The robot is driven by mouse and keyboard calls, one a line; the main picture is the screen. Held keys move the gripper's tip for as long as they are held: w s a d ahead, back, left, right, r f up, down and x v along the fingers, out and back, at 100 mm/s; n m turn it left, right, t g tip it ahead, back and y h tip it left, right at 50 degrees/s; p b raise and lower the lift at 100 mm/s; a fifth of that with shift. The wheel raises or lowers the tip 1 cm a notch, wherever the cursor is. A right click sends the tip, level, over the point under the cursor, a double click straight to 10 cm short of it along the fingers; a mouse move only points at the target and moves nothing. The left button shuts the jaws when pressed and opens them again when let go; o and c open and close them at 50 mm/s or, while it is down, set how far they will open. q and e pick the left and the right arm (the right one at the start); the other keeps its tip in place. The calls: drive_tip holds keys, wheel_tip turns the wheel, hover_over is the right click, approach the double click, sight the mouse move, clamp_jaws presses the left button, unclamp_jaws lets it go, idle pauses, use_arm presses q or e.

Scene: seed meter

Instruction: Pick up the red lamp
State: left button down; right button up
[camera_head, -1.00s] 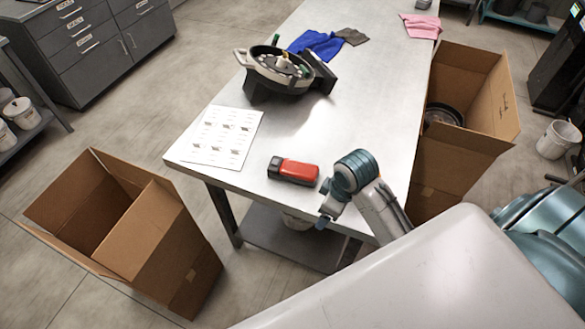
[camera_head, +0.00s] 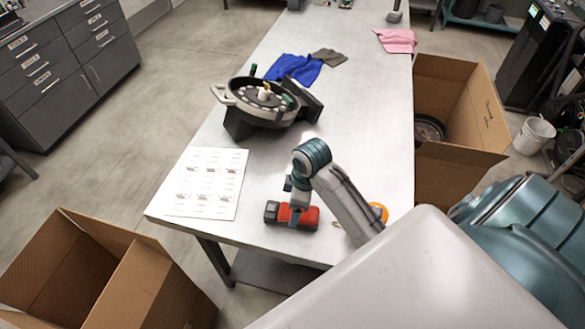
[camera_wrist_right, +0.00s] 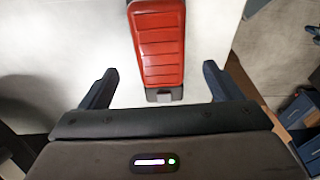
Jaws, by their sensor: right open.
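The red lamp (camera_head: 310,218), a red box with a black end, lies on the tabletop near its front edge. My right gripper (camera_head: 291,211) is over it and partly hides it in the head view. In the right wrist view the ribbed red lamp (camera_wrist_right: 160,45) runs lengthwise from the top edge, its grey end at the bottom. The open right gripper fingers (camera_wrist_right: 157,82) stand one on each side of that end, with clear space on both sides. I cannot tell the height gap between fingers and lamp. My left gripper is not in view.
On the metal table (camera_head: 350,90) are a printed sheet (camera_head: 207,183), a round seed meter (camera_head: 262,103), a blue cloth (camera_head: 294,68) and a pink cloth (camera_head: 396,40). An orange item (camera_head: 379,211) is partly behind my arm. Open cardboard boxes stand left (camera_head: 118,268) and right (camera_head: 450,177).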

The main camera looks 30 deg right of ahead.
drive_tip(key=f, duration=0.1)
drive_tip(key=f+p, duration=0.1)
drive_tip(key=f, duration=0.1)
drive_tip(key=w+a+f+p, duration=0.1)
drive_tip(key=shift+f, duration=0.15)
drive_tip(key=shift+s+a+f+p, duration=0.15)
drive_tip(key=shift+f+p, duration=0.2)
drive_tip(key=shift+f, duration=0.3)
drive_tip(key=shift+w, duration=0.2)
drive_tip(key=c, duration=0.9)
drive_tip(key=shift+c, duration=0.7)
